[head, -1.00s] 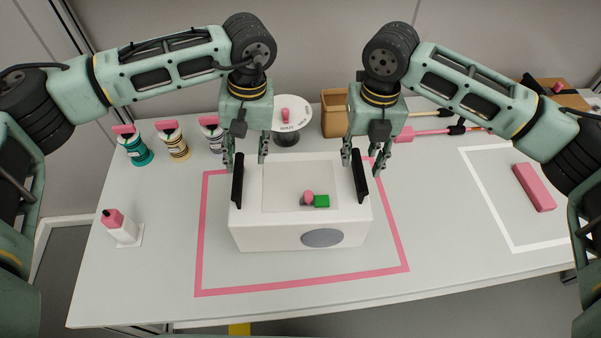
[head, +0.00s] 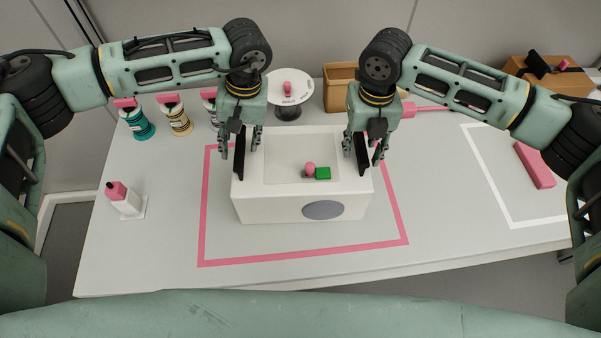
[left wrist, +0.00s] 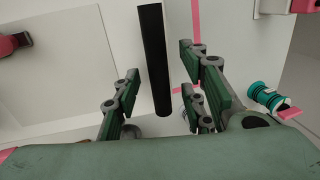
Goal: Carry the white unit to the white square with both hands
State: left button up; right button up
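The white unit (head: 268,208) stands on the table inside a pink outline. It has a black handle at each side: a left one (head: 239,158) and a right one (head: 361,157). My left gripper (head: 241,148) is open, with fingers on both sides of the left handle; the left wrist view shows that handle (left wrist: 153,60) with gaps to the fingers. My right gripper (head: 364,152) appears open around the right handle. The white square (head: 486,176) is an outline on the table at right.
A pink bar (head: 535,165) lies inside the white square. Several spools, a round white-topped stand (head: 290,90) and a brown box (head: 341,90) are at the back. Table between the outlines is clear.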

pick_arm(q)
jog(key=shift+w+a+f, duration=0.1)
jog(key=shift+f, duration=0.6)
pick_arm(e)
jog(key=shift+w+f, duration=0.1)
jog(key=shift+f, duration=0.6)
pick_arm(q)
jog(key=shift+c, duration=0.6)
pick_arm(e)
jog(key=shift+c, duration=0.5)
pick_arm(q)
grip_shut()
pick_arm(e)
grip_shut()
pick_arm(q)
jog(key=shift+r, duration=0.1)
pick_arm(e)
jog(key=shift+r, duration=0.1)
